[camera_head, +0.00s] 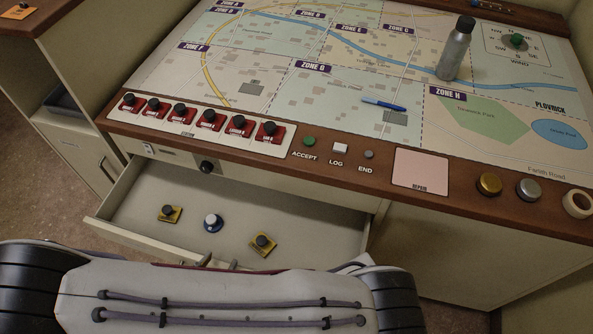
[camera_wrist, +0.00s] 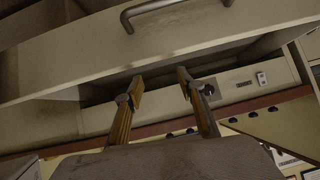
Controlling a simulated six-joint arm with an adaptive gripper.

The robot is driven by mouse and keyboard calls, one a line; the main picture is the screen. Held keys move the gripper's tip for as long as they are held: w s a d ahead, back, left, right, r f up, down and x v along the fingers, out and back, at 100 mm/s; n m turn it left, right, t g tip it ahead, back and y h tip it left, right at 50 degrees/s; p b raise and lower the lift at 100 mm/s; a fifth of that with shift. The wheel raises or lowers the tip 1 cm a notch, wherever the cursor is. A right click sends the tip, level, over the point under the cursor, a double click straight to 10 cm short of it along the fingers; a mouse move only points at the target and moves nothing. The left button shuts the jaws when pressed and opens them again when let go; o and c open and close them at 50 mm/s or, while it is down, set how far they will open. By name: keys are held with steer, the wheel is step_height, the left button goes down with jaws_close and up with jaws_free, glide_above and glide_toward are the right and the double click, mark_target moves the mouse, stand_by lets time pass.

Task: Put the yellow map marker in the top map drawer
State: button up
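Two yellow markers with dark knobs lie inside the open drawer (camera_head: 130,205) under the console top, one at the left (camera_head: 170,214) and one at the right (camera_head: 263,244). I see no yellow marker on the map. In the wrist view my gripper (camera_wrist: 160,76) is open and empty, its fingers apart over the drawer's edge. The drawer handle (camera_wrist: 165,10) is beyond the fingertips and not between them. In the head view my body hides most of the arm and the drawer front.
Several red markers (camera_head: 207,118) stand in a white strip along the console's front. A tape roll (camera_head: 578,203) is at the right edge.

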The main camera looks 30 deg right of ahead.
steer(key=w+a+r+n+g+y, duration=0.1)
steer(key=w+a+r+g+y, duration=0.1)
steer(key=w+a+r+y, duration=0.65)
step_height(320, 180, up, 17)
steer(key=d+n+y, duration=0.1)
steer(key=n+y, duration=0.2)
steer(key=n, duration=0.1)
steer(key=s+d+r+n, duration=0.3)
steer(key=s+d+r, duration=0.2)
steer(key=d+r, duration=0.45)
steer(key=s+d+r+h, duration=0.1)
steer(key=s+d+h, duration=0.1)
steer(key=s+d, duration=0.3)
steer(key=s+d+r+n+h, duration=0.1)
steer(key=s+d+h, duration=0.1)
steer(key=s+d, duration=0.4)
steer(key=d, duration=0.5)
steer(key=shift+s+r+g+h, duration=0.25)
steer(key=shift+s+g+h, duration=0.05)
steer(key=shift+h, duration=0.05)
steer(key=shift+a, duration=0.1)
